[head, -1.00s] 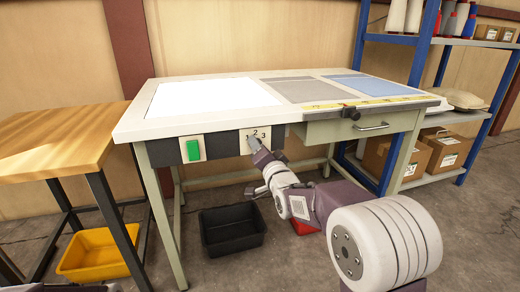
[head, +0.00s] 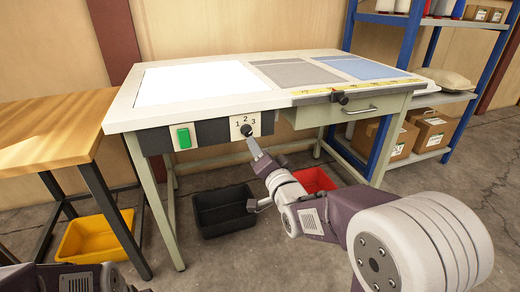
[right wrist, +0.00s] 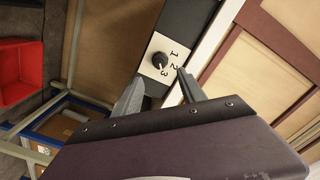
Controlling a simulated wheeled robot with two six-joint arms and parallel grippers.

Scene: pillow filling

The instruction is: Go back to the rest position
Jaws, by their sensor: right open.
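My right gripper (head: 256,172) is in front of the worktable (head: 122,116), just below the dial panel in the head view. In the right wrist view the right gripper (right wrist: 158,90) is open and empty, its two fingers apart. The black dial knob (right wrist: 159,60) with the marks 1, 2 and 3 lies past the fingertips, apart from them as far as I can tell. The knob also shows in the head view (head: 246,130). My left arm shows only partly at the bottom left of the head view, and its gripper is not visible.
A green button (head: 184,138) is left of the dial. Black (head: 224,212), red (head: 315,179) and yellow (head: 95,238) bins stand on the floor. A wooden table (head: 50,130) is at left; blue shelving (head: 395,80) with boxes is at right.

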